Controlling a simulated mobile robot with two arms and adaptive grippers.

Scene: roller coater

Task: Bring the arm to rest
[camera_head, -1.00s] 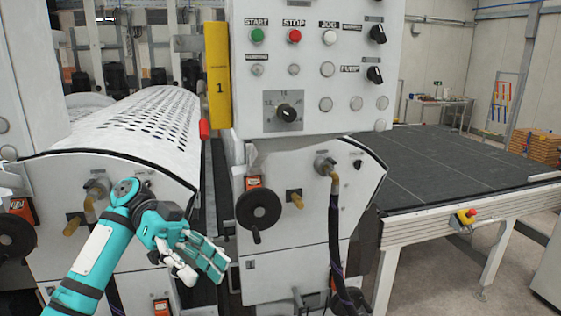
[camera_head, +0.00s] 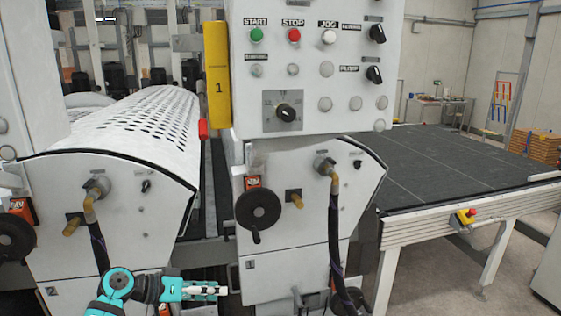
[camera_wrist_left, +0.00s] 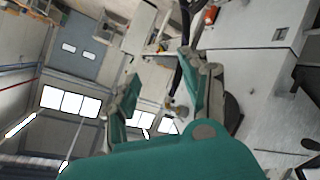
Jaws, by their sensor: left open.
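My left gripper (camera_head: 207,290) is low in the head view, in front of the lower part of the machine and left of the panel marked 1. Its arm comes up from the bottom edge, and the fingers point to the right. In the left wrist view its two teal fingers (camera_wrist_left: 165,105) stand apart with nothing held between them. My right gripper is in neither view.
The control panel (camera_head: 308,60) has START, STOP and JOG buttons. Below it are a black handwheel (camera_head: 258,210) and a hose (camera_head: 335,225). The perforated white cover (camera_head: 140,120) is at left. A dark conveyor table (camera_head: 450,165) with a red emergency button (camera_head: 466,216) is at right.

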